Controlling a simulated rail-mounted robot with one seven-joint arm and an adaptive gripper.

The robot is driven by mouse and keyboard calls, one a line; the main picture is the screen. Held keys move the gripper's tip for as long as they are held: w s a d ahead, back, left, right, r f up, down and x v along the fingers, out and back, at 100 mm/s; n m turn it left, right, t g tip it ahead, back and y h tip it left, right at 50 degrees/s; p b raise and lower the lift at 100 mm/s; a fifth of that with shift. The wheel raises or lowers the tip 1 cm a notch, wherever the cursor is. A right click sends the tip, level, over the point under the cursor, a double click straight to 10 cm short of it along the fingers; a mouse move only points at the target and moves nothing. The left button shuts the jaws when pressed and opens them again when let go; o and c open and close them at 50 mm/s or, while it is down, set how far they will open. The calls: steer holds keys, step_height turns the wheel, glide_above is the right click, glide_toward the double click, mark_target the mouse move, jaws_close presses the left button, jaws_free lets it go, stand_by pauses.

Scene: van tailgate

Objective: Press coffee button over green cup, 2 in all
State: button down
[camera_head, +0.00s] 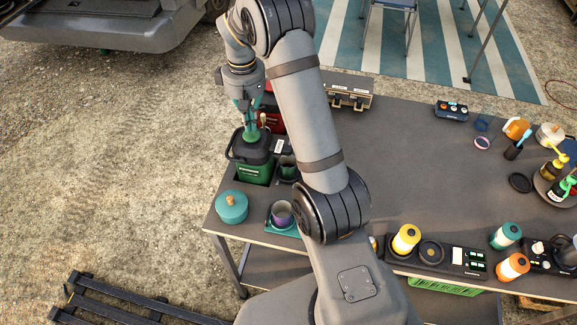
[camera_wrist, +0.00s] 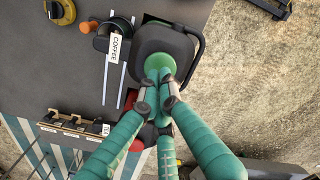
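The coffee dispenser (camera_head: 254,172) is green with a dark lid and stands at the table's left edge. Its lid (camera_wrist: 182,42) carries a round green button (camera_wrist: 160,64), and a COFFEE label (camera_wrist: 115,47) shows beside it in the wrist view. My gripper (camera_head: 250,128) points down right above the button. In the wrist view its teal fingers (camera_wrist: 159,98) come close together at the button, partly covering it; whether they touch it I cannot tell. A dark green cup (camera_head: 287,165) stands right of the dispenser, under its spout side, partly hidden.
A red dispenser (camera_head: 272,114) stands just behind. Bottles (camera_head: 406,239) stand along the front right.

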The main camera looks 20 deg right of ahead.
mark_target(252, 134)
steer(key=shift+f, duration=0.15)
steer(key=shift+f+b, duration=1.55)
steer(key=shift+f, duration=0.1)
steer(key=shift+r, duration=0.1)
steer(key=shift+r+p, duration=1.6)
steer(key=shift+r, duration=0.15)
step_height(252, 134, up, 6)
steer(key=p, duration=0.5)
steer(key=shift+f, duration=0.15)
